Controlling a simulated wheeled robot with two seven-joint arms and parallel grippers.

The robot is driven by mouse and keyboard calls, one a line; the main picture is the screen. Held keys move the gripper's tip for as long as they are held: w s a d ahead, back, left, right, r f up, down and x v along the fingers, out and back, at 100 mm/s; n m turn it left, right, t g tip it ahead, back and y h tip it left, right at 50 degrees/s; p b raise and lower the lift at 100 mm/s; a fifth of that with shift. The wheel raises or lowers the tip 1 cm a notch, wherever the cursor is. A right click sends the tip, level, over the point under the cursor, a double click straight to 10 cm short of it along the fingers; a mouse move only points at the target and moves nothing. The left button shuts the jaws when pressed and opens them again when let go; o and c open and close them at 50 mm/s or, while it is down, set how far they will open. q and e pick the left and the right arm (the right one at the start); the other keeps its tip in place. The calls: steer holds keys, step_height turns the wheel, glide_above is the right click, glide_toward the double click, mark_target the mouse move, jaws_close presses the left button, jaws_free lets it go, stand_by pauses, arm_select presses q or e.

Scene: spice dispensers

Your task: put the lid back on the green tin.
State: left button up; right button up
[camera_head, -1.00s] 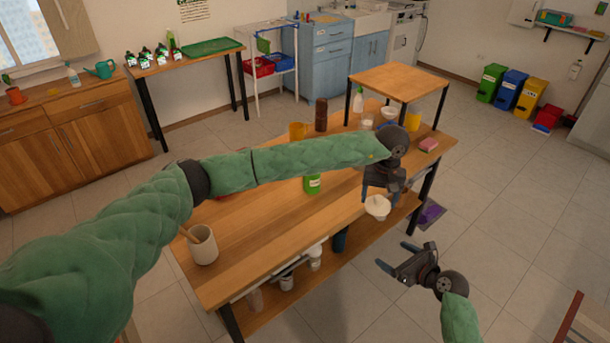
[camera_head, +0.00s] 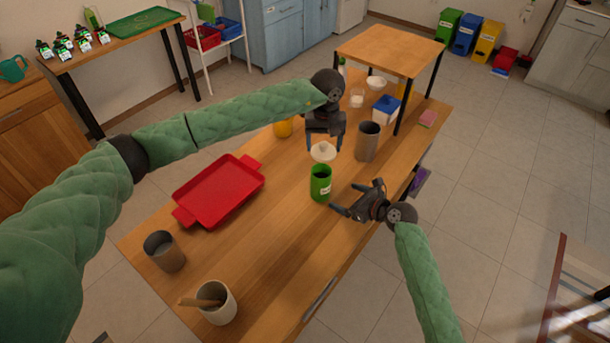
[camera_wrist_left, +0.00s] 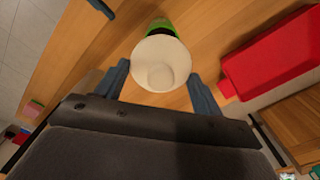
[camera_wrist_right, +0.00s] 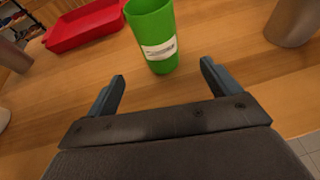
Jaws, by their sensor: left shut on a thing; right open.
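The green tin (camera_head: 320,184) stands upright and open on the wooden table, with a white label; its dark inside shows from above. It also shows in the right wrist view (camera_wrist_right: 154,36). My left gripper (camera_head: 323,148) is shut on the cream-white lid (camera_head: 322,153), holding it above and slightly behind the tin, apart from it in the head view. In the left wrist view the lid (camera_wrist_left: 161,64) sits between the fingers and hides most of the tin. My right gripper (camera_head: 356,196) is open and empty, just right of the tin, its fingers pointing toward it.
A red tray (camera_head: 220,190) lies left of the tin. A grey-brown cylinder (camera_head: 367,142) stands close behind right. A pot with a wooden tool (camera_head: 218,305) stands at the front.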

mark_target(321, 186)
arm_select(q)
steer(key=shift+w+a, duration=0.1)
steer(key=shift+a, duration=0.05)
arm_select(e)
steer(key=shift+w+a, duration=0.15)
arm_select(q)
steer(key=shift+r, duration=0.1)
arm_select(e)
steer(key=shift+r, duration=0.1)
steer(key=shift+w+a, duration=0.1)
steer(key=shift+a, duration=0.1)
steer(key=x, duration=1.1)
steer(key=shift+w+a+f, duration=0.1)
steer(key=shift+w+f, duration=0.05)
steer(key=shift+f, duration=0.1)
